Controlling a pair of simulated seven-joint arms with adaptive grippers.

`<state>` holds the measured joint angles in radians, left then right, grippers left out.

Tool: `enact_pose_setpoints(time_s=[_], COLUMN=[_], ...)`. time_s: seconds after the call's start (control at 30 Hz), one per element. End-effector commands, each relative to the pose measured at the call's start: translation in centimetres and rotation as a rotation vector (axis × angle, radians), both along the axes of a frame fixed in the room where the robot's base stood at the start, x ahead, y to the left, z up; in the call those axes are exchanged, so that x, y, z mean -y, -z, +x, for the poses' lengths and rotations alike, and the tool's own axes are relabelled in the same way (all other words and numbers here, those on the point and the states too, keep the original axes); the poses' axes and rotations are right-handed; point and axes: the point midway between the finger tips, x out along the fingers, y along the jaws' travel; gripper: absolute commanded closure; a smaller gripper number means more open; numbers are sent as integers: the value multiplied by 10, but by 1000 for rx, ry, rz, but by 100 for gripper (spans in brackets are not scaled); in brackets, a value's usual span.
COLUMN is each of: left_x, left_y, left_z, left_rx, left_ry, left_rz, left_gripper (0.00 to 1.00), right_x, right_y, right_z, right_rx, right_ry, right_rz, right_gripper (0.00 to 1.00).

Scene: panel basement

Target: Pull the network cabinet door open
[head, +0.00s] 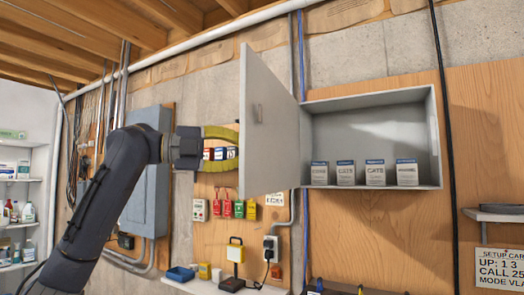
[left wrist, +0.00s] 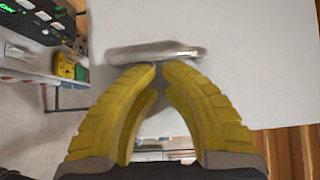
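The network cabinet (head: 375,92) hangs on the wall at the right with its interior exposed. Its door (head: 270,125) stands swung well out from the left side, inner face showing, with a small dark latch on it. My left gripper (head: 236,148) has yellow fingers and is on the door's outer side, partly hidden by its edge. In the left wrist view the fingertips (left wrist: 163,70) come together right at the metal door handle (left wrist: 155,51). They look shut; I cannot tell that the handle is between them. My right gripper is not in view.
Several small boxes (head: 346,173) stand inside the cabinet. A grey electrical panel (head: 148,185) is on the wall behind my left arm. Red and green tags (head: 227,208) hang below the door. A shelf (head: 205,287) with a small lamp is lower down.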

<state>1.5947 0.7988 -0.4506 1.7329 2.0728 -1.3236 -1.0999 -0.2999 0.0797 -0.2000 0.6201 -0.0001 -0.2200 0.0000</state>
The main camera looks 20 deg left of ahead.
Motion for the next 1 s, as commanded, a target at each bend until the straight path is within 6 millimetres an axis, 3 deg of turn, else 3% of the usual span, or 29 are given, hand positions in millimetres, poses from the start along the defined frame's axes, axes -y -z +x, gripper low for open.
enact_pose_setpoints(time_s=[0.23, 0.8, 1.0], left_x=[-17, -20, -37], left_y=[0, 0, 0], left_z=[4, 4, 2], left_rx=[1, 1, 0], left_ry=[3, 4, 5], left_rz=[-1, 1, 0], left_gripper=[100, 100, 100], right_x=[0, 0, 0], right_y=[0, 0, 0], right_z=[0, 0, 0], right_rx=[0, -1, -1], right_ry=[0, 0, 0], right_rz=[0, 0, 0], right_gripper=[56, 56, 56])
